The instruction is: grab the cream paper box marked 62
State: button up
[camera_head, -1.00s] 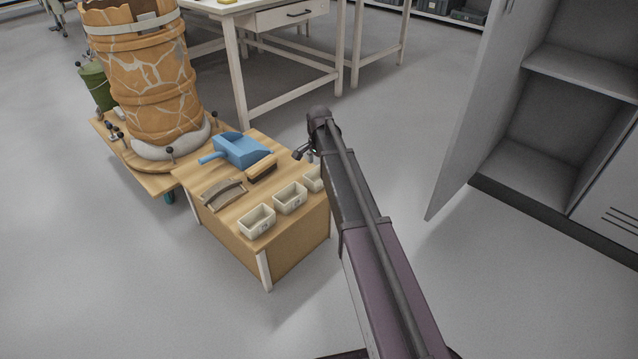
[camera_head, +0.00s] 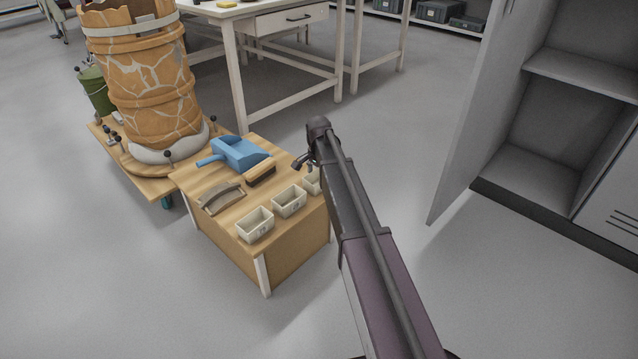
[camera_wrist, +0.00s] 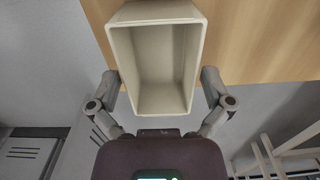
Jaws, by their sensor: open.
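Three small open cream paper boxes stand in a row along the edge of a low wooden table: a left one (camera_head: 255,225), a middle one (camera_head: 289,201) and a right one (camera_head: 312,183), partly hidden by my arm. Their marks are too small to read. In the wrist view an empty cream box (camera_wrist: 152,65) sits between the spread fingers of my gripper (camera_wrist: 160,78), with a finger on each side. Contact cannot be told. In the head view my gripper (camera_head: 303,161) is mostly hidden, over the right box.
The wooden table (camera_head: 225,222) also holds a blue dustpan (camera_head: 240,152), a brush (camera_head: 261,172) and a curved sherd (camera_head: 222,198). A large cracked orange jar (camera_head: 150,85) stands behind on a trolley. An open grey locker (camera_head: 540,150) is at right.

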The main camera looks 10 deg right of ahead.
jog(key=c, duration=0.7)
jog(key=shift+c, duration=0.2)
jog(key=shift+r, duration=0.1)
